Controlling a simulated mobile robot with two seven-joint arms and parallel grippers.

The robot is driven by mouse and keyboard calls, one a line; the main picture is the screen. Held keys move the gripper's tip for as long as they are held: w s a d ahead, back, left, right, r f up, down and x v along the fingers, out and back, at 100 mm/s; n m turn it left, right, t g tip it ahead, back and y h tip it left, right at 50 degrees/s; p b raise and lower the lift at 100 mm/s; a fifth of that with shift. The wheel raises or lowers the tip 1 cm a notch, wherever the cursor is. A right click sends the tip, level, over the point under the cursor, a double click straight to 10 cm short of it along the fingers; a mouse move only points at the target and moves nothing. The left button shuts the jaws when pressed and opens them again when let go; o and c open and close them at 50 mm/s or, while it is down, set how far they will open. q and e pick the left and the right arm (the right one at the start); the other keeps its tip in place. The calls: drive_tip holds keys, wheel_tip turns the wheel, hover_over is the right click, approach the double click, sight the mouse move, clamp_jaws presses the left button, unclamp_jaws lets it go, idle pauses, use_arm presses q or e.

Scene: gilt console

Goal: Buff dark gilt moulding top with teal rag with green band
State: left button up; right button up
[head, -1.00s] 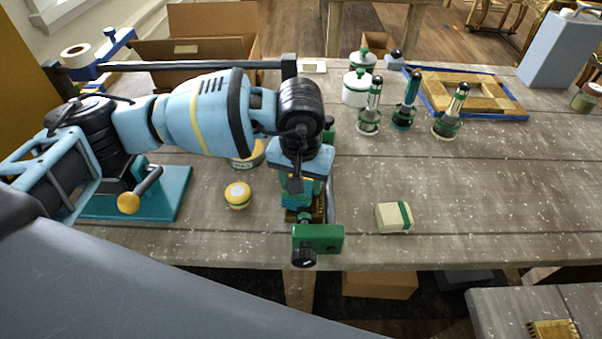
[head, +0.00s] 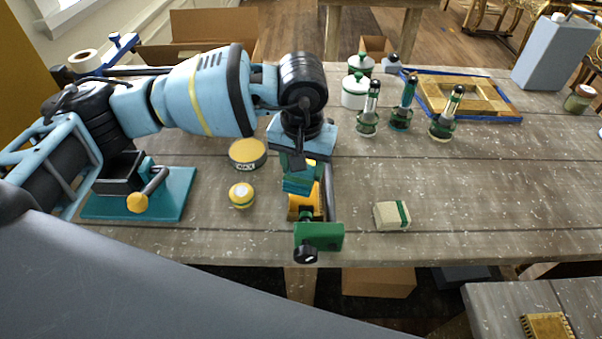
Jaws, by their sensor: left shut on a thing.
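My left gripper (head: 301,160) points down over the table's front part, shut on the teal rag with green band (head: 300,183). The rag is bunched under the fingers, partly hidden by them. The gilt moulding (head: 304,206) is just below and in front of the rag, held at the front edge by a green clamp (head: 319,236). Its visible top looks golden yellow; its far part is hidden by the rag and gripper. I cannot tell whether the rag touches it. My right gripper is out of view.
A yellow-lidded tin (head: 248,153) and small yellow pot (head: 241,195) stand left of the moulding. A pale green-banded block (head: 392,216) lies right. The right middle of the table is bare.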

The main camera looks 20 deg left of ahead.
use_arm(q)
drive_tip(key=shift+r, duration=0.55)
drive_tip(key=shift+r, duration=1.5)
